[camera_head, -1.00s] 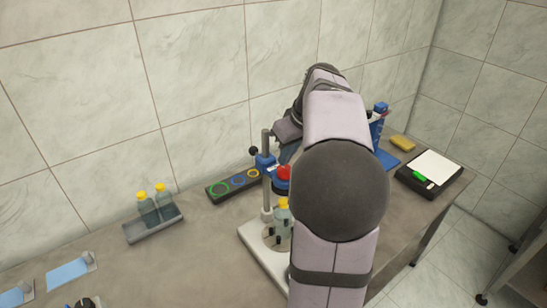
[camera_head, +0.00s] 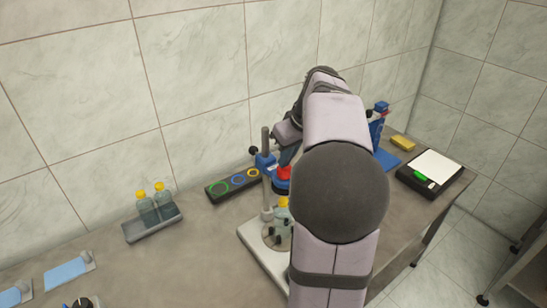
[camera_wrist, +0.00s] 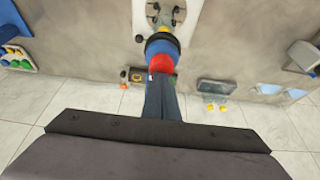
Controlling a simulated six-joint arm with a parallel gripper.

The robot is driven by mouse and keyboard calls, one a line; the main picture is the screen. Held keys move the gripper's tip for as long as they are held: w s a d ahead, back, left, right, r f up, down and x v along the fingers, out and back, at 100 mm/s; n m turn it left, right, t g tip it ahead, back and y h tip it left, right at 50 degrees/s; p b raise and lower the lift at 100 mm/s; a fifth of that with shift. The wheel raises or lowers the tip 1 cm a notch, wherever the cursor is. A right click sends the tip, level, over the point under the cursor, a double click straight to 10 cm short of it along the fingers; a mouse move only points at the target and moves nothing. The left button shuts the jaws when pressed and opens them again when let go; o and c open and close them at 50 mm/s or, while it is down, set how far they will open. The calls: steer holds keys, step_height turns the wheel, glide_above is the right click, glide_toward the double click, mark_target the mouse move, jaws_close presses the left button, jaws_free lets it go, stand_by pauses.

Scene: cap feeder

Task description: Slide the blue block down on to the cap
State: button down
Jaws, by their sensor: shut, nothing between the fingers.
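The blue block (camera_head: 266,162) is on the upright post of a stand, above a bottle with a yellow cap (camera_head: 282,202). A red piece (camera_head: 284,174) sits on the block's arm, to the right of the post. In the wrist view the blue block (camera_wrist: 163,45) shows as a rounded shape beyond the red piece (camera_wrist: 161,63). My gripper (camera_wrist: 161,78) is shut and empty, its fingertips at the red piece; contact is not certain. In the head view my gripper (camera_head: 286,161) is just above the red piece. My arm hides part of the stand and bottle.
The stand's pale base (camera_head: 257,252) is on the grey bench. A tray (camera_head: 153,227) with two yellow-capped bottles is at left. A dark panel with coloured rings (camera_head: 233,186) lies behind the stand. A scale (camera_head: 431,172) and a yellow sponge (camera_head: 403,143) are at right.

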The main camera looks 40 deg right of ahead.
mark_target(287, 169)
steer(key=shift+f+b, duration=1.95)
steer(key=shift+f, duration=0.7)
steer(key=shift+r, duration=0.1)
step_height(287, 169, up, 7)
steer(key=p, duration=0.6)
steer(key=s+a+f+g, duration=0.1)
steer(key=s+a+f, duration=0.1)
steer(key=a+f, duration=0.45)
steer(key=s+a+f+g, duration=0.2)
steer(key=a+f, duration=0.1)
steer(key=a, duration=0.7)
steer(key=s+a+f+g, duration=0.1)
steer(key=s+a+f, duration=0.8)
steer(key=s, duration=0.3)
steer(key=shift+s+a+g, duration=0.25)
steer(key=shift+g, duration=0.05)
